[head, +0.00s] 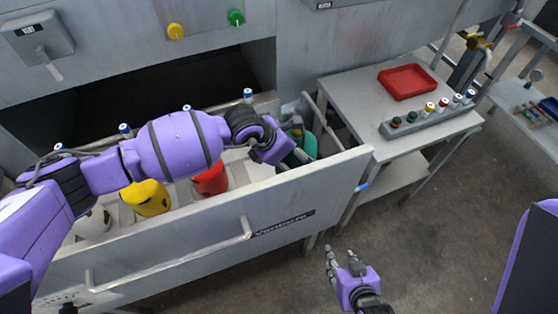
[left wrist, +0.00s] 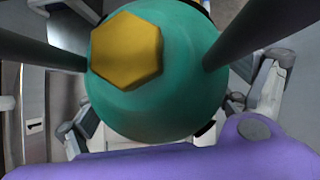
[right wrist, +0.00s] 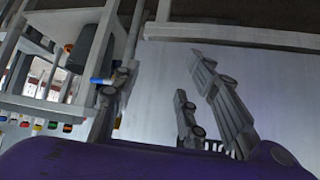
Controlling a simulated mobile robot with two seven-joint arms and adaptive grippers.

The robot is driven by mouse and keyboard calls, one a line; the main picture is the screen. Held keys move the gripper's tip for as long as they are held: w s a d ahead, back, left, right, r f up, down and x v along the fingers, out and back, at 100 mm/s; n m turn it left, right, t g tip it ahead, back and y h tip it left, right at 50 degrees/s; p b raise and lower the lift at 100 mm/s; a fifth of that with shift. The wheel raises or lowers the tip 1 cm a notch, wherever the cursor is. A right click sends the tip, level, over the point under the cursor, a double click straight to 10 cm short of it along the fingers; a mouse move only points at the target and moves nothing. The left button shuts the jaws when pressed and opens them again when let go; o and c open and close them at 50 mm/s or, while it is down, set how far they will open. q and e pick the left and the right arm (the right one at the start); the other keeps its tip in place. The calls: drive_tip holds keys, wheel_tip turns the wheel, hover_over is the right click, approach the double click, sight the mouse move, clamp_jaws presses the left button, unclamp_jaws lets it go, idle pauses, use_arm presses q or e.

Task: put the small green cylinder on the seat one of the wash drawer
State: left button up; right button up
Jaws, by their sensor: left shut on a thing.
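The small green cylinder (head: 302,152) is at the right end of the open wash drawer (head: 330,178) in the head view, partly hidden by my left gripper (head: 290,146). In the left wrist view the green cylinder (left wrist: 150,105) fills the middle, its yellow hexagonal cap facing the camera, with dark fingers on both sides. My left gripper is shut on it. A "1" label (left wrist: 36,127) shows at the left of that view; whether it marks seat one I cannot tell. My right gripper (head: 342,262) is open and empty, low in front of the drawer.
A white cylinder (head: 92,221), a yellow one (head: 147,198) and a red one (head: 211,180) stand in the drawer, partly under my left arm.

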use_arm(q)
drive_tip(key=w+a+f+b, duration=0.1)
drive_tip(key=w+f, duration=0.1)
drive_tip(key=w+a+f+b, duration=0.1)
drive_tip(key=w+a+b, duration=0.1)
drive_tip(key=shift+a+f, duration=0.15)
drive_tip(key=shift+f, duration=0.25)
drive_tip(key=w+a+f+b, duration=0.4)
drive_tip(key=w+f+b, duration=0.1)
drive_tip(key=w+b, duration=0.1)
use_arm(e)
drive_tip(key=s+d+f+g, duration=0.1)
drive_tip(key=s+f, duration=0.3)
drive_tip(key=f, duration=0.6)
drive_tip(key=shift+d, duration=0.45)
use_arm(q)
drive_tip(key=f+b, duration=0.3)
drive_tip(key=f, duration=0.1)
drive_tip(key=shift+w+a, duration=0.2)
drive_tip(key=shift+w, duration=0.1)
drive_tip(key=o, duration=1.8)
drive_tip(key=shift+s+a+f, duration=0.1)
drive_tip(key=shift+s+f, duration=0.05)
use_arm(e)
drive_tip(key=f, duration=0.2)
drive_tip(key=shift+s+f, duration=0.2)
drive_tip(key=shift+f, duration=0.1)
drive_tip(key=shift+s, duration=0.25)
